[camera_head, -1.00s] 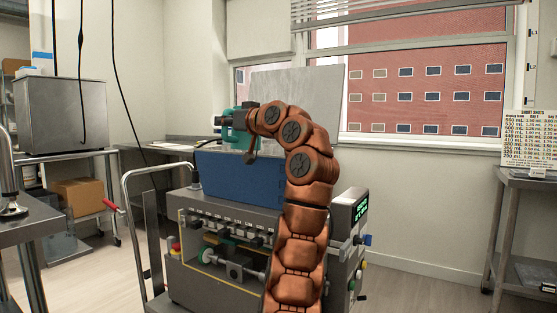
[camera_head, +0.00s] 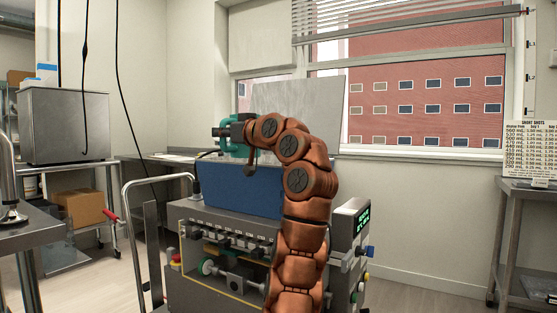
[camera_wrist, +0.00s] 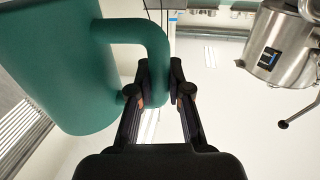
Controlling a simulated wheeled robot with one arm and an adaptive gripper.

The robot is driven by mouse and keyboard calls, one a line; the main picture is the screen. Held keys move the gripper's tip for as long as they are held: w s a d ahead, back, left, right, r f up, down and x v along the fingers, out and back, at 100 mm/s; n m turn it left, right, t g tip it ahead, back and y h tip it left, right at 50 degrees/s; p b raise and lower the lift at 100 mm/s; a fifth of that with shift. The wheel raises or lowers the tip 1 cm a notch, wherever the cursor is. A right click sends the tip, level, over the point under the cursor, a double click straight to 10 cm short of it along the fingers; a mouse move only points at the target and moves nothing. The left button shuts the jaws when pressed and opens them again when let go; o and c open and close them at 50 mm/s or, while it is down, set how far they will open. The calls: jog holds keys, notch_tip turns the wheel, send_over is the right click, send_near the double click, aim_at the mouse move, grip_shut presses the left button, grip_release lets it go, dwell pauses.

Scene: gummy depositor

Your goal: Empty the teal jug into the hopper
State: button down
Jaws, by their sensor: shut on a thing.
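The teal jug (camera_head: 233,134) is held up at the far-left end of my arm, above the blue hopper (camera_head: 240,190) on top of the grey depositor. In the wrist view the jug body (camera_wrist: 60,65) fills the left side, with its handle (camera_wrist: 150,32) reaching right and down. My gripper (camera_wrist: 160,88) is shut on the handle; it also shows in the head view (camera_head: 245,132). My arm hides part of the jug and the hopper's right side. The jug's tilt, its contents and the hopper's inside cannot be seen clearly.
A grey panel (camera_head: 298,108) stands up behind the hopper. The depositor (camera_head: 225,222) has a lit green display (camera_head: 362,216) at right. A steel vessel (camera_head: 64,125) stands at left; a metal table (camera_head: 530,190) is at right. Floor is clear between depositor and that table.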

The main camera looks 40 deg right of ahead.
aim_at(222, 120)
jog(key=shift+r+p, duration=1.1)
jog(key=shift+r, duration=0.85)
jog(key=shift+s+a+f+b, duration=0.25)
jog(key=shift+s+a+b, duration=0.2)
jog(key=shift+b, duration=0.25)
jog(key=s+a+b, duration=0.4)
jog(key=s, duration=0.1)
jog(key=shift+s+r, duration=0.2)
jog(key=shift+s, duration=0.05)
